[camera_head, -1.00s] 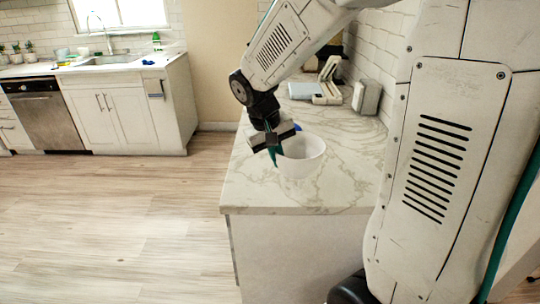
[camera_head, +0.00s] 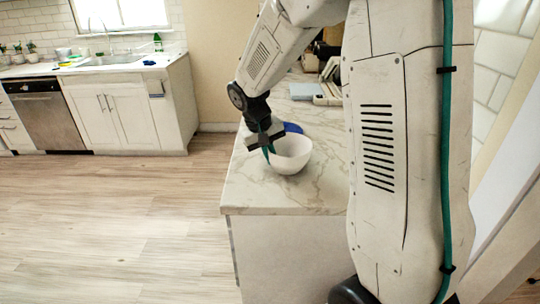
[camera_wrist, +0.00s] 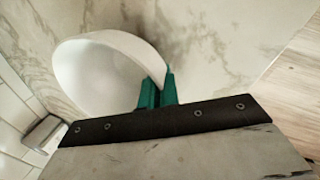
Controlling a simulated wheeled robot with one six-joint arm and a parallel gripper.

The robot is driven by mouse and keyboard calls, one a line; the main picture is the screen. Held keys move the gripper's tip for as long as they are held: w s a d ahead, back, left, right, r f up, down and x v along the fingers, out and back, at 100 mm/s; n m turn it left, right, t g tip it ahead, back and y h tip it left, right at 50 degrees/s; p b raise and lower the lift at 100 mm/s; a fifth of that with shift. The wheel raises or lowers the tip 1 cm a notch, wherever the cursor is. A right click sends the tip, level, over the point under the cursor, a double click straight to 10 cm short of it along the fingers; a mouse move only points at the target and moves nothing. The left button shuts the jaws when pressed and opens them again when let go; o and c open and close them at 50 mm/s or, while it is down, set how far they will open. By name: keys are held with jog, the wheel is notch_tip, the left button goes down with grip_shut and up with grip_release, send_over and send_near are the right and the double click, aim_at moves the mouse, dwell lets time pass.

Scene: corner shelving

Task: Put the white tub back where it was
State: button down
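The white tub (camera_head: 291,158) is a round, bowl-like vessel over the near left part of the marble counter. My gripper (camera_head: 266,142) is at its left rim, pointing down. In the wrist view the two green fingers (camera_wrist: 158,92) sit close together with the tub's rim (camera_wrist: 105,75) pinched between them. The tub looks upright or nearly so. I cannot tell whether its base touches the counter or hangs just above it.
The marble counter (camera_head: 270,194) is bare in front of the tub, with its edge to the left. A blue round thing (camera_head: 292,128) lies just behind the tub. A pale device (camera_head: 327,92) stands farther back. My arm hides the counter's right side.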

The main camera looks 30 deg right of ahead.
jog(key=shift+f, duration=0.1)
jog(key=c, duration=1.6)
grip_release()
jog(key=shift+c, duration=0.2)
jog(key=s+v, duration=0.1)
jog(key=v, duration=1.1)
jog(key=s+a+n+t+y, duration=0.1)
jog(key=s+a, duration=0.2)
jog(key=s, duration=1.1)
jog(key=s+a+n+y, duration=0.1)
jog(key=s+a, duration=0.3)
jog(key=s, duration=0.9)
jog(key=shift+s+a+r+t+y, duration=0.35)
jog(key=shift+s+r+t+y, duration=0.1)
jog(key=shift+y, duration=0.15)
